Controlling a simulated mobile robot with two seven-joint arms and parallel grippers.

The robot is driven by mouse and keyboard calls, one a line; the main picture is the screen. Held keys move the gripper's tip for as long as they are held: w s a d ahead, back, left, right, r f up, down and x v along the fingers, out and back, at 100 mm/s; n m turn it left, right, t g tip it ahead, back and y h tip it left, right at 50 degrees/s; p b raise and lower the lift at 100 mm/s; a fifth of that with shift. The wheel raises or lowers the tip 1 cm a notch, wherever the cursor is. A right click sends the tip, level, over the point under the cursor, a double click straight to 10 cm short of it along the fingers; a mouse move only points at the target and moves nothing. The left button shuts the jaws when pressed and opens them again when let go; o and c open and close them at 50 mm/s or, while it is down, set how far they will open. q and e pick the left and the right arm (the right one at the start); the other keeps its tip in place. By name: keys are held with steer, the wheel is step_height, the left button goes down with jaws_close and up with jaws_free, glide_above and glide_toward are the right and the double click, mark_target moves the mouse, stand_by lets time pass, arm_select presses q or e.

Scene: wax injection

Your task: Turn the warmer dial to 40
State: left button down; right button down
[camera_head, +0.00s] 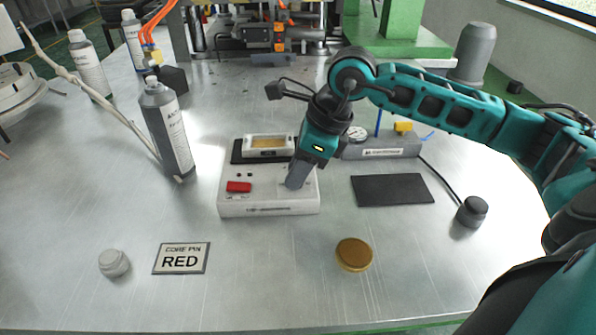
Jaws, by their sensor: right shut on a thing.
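The warmer (235,208) is a white box in the middle of the table. It has a red switch (239,186) on its top at the left and a tray of amber wax (268,143) at its back. My right gripper (296,184) points down onto the right part of the warmer's top and is shut. The gripper covers the spot it holds, so the dial and its setting are hidden. My left gripper is not in view.
A grey bottle (167,128) stands left of the warmer, beside a thin branch-like stick (95,90). A black mat (392,190), a gold disc (354,254), a "CORE PIN RED" sign (182,258) and a grey knob-like piece (114,263) lie around. The front middle is clear.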

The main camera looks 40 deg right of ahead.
steer(key=shift+m, duration=0.5)
steer(key=c, duration=0.9)
jaws_free()
steer(key=shift+r, duration=0.1)
steer(key=v, duration=1.2)
steer(key=shift+s+r+p, duration=0.3)
steer(key=shift+r+p, duration=0.05)
steer(key=shift+p, duration=0.1)
